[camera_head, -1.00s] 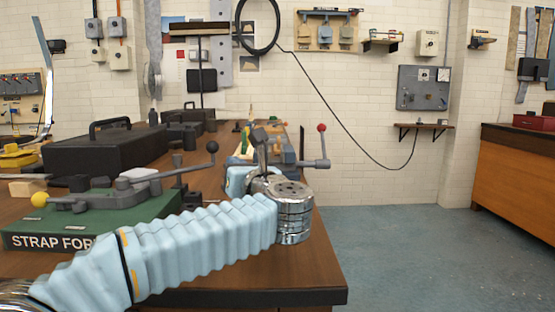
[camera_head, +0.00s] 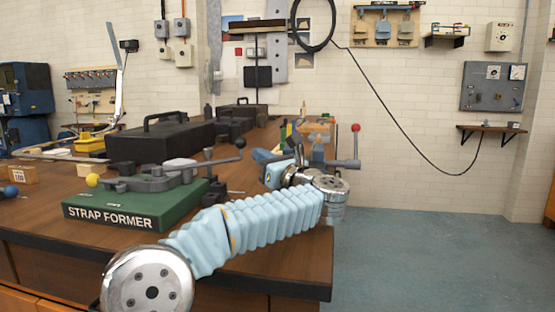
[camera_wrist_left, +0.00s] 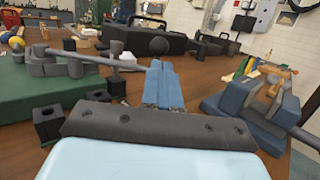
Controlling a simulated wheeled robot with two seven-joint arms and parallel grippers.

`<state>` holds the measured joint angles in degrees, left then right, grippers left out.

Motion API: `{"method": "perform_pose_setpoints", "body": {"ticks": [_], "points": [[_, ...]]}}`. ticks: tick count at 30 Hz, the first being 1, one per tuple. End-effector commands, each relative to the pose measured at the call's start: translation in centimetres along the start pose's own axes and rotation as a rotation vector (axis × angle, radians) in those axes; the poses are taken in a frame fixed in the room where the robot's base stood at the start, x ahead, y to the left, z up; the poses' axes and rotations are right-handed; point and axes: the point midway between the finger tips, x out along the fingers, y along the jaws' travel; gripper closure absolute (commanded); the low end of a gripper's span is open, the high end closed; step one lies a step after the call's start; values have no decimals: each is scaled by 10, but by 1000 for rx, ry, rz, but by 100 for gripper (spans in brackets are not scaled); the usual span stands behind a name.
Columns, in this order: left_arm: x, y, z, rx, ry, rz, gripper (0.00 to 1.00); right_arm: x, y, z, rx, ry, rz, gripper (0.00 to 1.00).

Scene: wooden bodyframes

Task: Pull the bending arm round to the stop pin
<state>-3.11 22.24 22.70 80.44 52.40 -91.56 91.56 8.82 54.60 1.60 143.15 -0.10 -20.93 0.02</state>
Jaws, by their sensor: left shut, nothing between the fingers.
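The green strap former (camera_head: 110,215) stands on the wooden bench, left of my left arm. Its grey bending arm (camera_head: 200,164) points right and ends in a dark ball (camera_head: 240,143). In the left wrist view the bar (camera_wrist_left: 110,62) runs from the left toward the dark ball (camera_wrist_left: 158,46). Several dark posts stand there, including one at the front (camera_wrist_left: 48,122); I cannot tell which is the stop pin. My left gripper (camera_head: 262,156) is right of the ball. Its blue fingers (camera_wrist_left: 164,72) are shut and empty, pointing toward the ball; contact cannot be told. My right gripper is out of view.
A blue-grey vise (camera_wrist_left: 250,112) with a red-knobbed handle (camera_head: 356,128) stands close to the right of my left gripper. Black cases (camera_head: 160,142) lie behind the former. A yellow-balled piece (camera_head: 93,180) is on the former's left. Open floor (camera_head: 430,250) lies right of the bench.

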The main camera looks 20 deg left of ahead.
Motion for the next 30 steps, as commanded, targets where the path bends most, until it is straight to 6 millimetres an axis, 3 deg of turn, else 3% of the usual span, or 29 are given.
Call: {"method": "perform_pose_setpoints", "body": {"ticks": [3,9,23,30], "points": [[23,1,3,1,1,2,100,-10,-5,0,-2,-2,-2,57],[45,0,1,0,0,0,100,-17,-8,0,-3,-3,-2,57],[51,-1,-1,0,0,-2,100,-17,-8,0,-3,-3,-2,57],[77,-7,-7,-1,1,1,100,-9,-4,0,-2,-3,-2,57]]}}
